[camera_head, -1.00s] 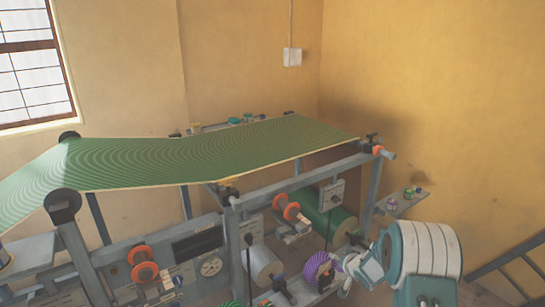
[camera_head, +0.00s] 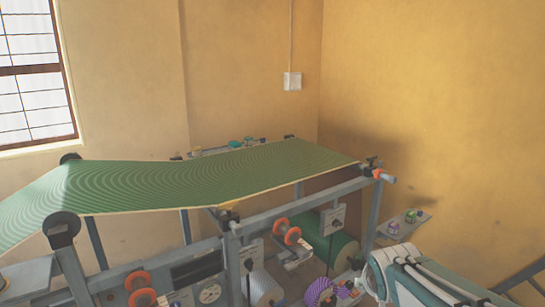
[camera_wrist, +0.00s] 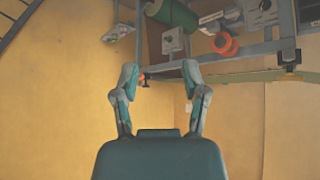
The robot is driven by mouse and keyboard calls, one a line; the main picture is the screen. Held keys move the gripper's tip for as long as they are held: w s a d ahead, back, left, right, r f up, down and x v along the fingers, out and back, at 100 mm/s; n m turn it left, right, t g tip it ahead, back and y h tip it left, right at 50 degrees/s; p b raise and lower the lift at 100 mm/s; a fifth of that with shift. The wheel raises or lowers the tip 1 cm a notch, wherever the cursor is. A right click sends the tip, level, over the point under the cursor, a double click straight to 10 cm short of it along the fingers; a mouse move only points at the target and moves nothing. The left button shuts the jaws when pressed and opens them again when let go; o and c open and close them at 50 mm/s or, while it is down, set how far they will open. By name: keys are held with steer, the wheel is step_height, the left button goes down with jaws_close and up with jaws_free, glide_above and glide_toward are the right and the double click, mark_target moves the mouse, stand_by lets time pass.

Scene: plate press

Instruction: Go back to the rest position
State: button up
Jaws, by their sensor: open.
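My gripper (camera_wrist: 160,72) shows in the wrist view with its two teal fingers spread apart and nothing between them. In the head view my teal and white arm is at the bottom right, in front of the shelf side of the machine; its gripper end is mostly cut off or hidden there. The press (camera_head: 285,194) is a grey metal frame with a green belt (camera_head: 200,180) across its top. In the wrist view the machine appears along the top, apart from the fingers, with a green roller (camera_wrist: 172,14) and an orange knob (camera_wrist: 225,44).
Orange spools (camera_head: 286,231) and a purple striped roll (camera_head: 319,291) sit in the frame. A small side shelf (camera_head: 405,223) with small items juts out right of the machine. Bare yellow walls (camera_head: 430,100) stand behind. A dark railing (camera_head: 525,275) is at the lower right.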

steer(key=s+a+n+g+y, duration=0.1)
steer(key=s+a, duration=0.1)
steer(key=s, duration=0.7)
steer(key=s+a+g, duration=0.1)
steer(key=s+a, duration=0.1)
steer(key=s, duration=0.7)
steer(key=shift+a+r+n+y, duration=0.15)
steer(key=shift+a+n+y, duration=0.25)
steer(key=shift+s, duration=0.1)
